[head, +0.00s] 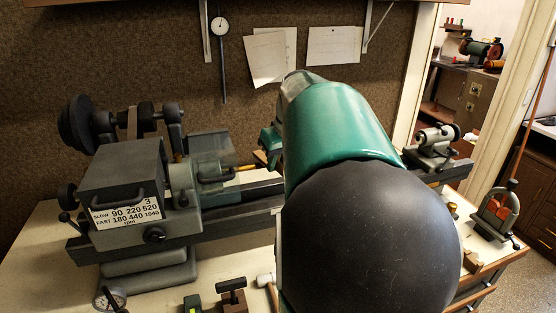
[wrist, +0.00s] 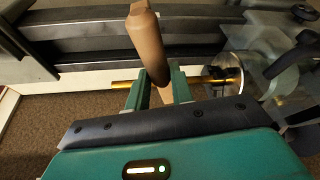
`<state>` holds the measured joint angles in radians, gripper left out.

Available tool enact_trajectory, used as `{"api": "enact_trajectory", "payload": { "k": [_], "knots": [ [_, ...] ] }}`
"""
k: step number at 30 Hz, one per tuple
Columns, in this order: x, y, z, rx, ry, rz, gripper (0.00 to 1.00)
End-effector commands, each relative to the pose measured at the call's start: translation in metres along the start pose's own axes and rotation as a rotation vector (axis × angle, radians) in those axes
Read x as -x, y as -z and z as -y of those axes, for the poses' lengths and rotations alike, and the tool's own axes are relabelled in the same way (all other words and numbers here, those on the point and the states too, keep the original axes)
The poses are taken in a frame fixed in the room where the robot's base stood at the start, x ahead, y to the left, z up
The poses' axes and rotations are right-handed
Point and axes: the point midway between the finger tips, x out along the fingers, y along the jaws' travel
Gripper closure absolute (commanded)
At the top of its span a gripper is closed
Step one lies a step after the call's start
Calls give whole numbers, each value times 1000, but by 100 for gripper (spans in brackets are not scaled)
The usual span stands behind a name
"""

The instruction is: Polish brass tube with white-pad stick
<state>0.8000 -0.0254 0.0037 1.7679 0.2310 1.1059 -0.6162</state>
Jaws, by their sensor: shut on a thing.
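My gripper (wrist: 158,76) is shut on a brown wooden stick (wrist: 147,40) in the wrist view, its thick handle pointing up in the picture. A pale part (wrist: 166,95) shows between the green fingers; I cannot tell if it is the white pad. The thin brass tube (wrist: 124,84) runs across behind the fingers and into the chuck area at right. Whether stick and tube touch is unclear. In the head view the tube (head: 244,168) sticks out of the lathe chuck toward my gripper (head: 266,150), which my arm mostly hides.
The lathe headstock (head: 130,190) stands at left, with a clear guard (head: 213,158) over the chuck. The lathe bed (head: 240,207) runs behind my arm to the tailstock (head: 434,143). A dial gauge (head: 110,299) and small tools lie at the bench's front.

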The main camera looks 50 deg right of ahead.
Motion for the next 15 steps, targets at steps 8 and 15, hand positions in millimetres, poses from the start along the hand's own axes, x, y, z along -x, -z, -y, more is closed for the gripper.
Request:
{"api": "enact_trajectory", "payload": {
  "k": [8, 15],
  "knots": [
    [-5, -2, 0, 0, 0, 0, 95],
    [-8, -3, 0, 0, 0, 0, 95]
  ]
}}
